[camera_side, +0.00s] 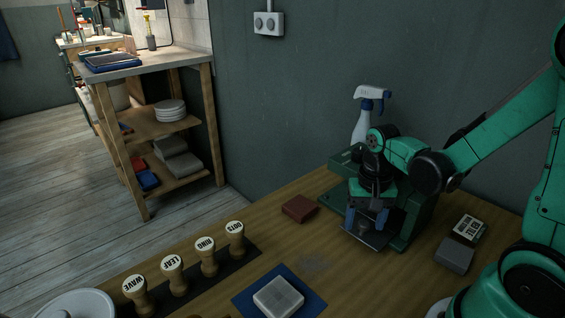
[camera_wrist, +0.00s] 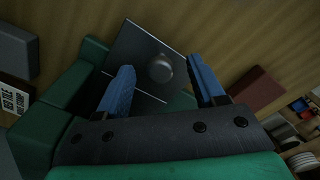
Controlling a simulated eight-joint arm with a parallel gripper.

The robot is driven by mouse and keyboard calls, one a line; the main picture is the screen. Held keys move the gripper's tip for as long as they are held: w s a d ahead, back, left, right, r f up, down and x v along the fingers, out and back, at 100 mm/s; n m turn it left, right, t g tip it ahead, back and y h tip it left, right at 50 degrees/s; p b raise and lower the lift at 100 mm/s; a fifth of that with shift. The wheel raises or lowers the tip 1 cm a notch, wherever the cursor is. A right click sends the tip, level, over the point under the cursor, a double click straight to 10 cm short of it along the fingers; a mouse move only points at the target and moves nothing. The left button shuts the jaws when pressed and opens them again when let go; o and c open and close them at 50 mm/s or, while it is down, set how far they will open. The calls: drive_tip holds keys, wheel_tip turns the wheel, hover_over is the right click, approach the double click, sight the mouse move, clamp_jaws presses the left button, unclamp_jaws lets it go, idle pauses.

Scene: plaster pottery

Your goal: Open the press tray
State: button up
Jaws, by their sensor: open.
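The press (camera_side: 410,215) is a green machine at the right of the table by the wall. Its tray (camera_side: 366,235) is a dark flat plate with a round knob, and it sticks out at the press's front. In the wrist view the tray (camera_wrist: 133,50) lies beyond my fingertips, and its knob (camera_wrist: 160,68) shows between the two blue fingers. My gripper (camera_side: 367,221) is open at the front of the press, pointing down over the tray. It also shows in the wrist view (camera_wrist: 163,72). I cannot tell whether the fingers touch the knob. My arm hides part of the press.
A white spray bottle (camera_side: 362,120) stands behind the press. A red-brown block (camera_side: 300,208) lies to its left. Stamps (camera_side: 205,255) stand on a dark strip. A pale block (camera_side: 278,297) lies on a blue mat (camera_side: 313,302). A grey block (camera_side: 454,256) sits at right.

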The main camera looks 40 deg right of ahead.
clamp_jaws()
idle(1.4)
